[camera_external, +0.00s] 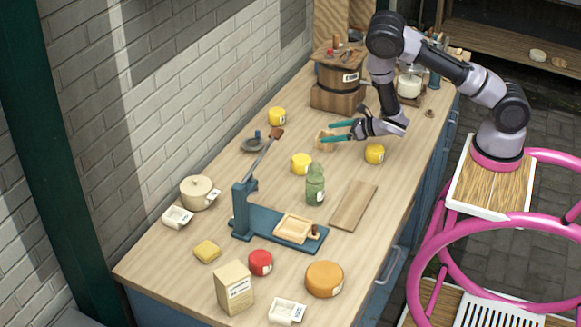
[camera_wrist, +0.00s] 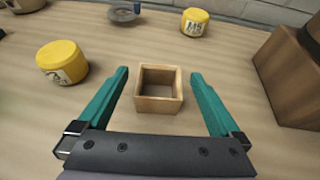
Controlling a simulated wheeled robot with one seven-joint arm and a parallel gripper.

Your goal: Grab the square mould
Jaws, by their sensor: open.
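The square mould (camera_wrist: 158,104) is a small open wooden frame standing on the table. In the wrist view it sits between and a little ahead of my gripper's open teal fingers, with a gap on each side. In the external view the mould (camera_external: 324,141) shows at the left end of my gripper (camera_external: 334,131), partly hidden by the fingers. My gripper (camera_wrist: 160,85) is open and empty, with one finger on each side of the mould.
Yellow tubs stand to the left (camera_wrist: 62,62) and behind (camera_wrist: 194,22) the mould. A wooden block (camera_wrist: 290,78) with a barrel (camera_external: 340,80) on it is to the right. A green bottle (camera_external: 316,185) and a blue press (camera_external: 270,225) stand further forward. Bare tabletop surrounds the mould.

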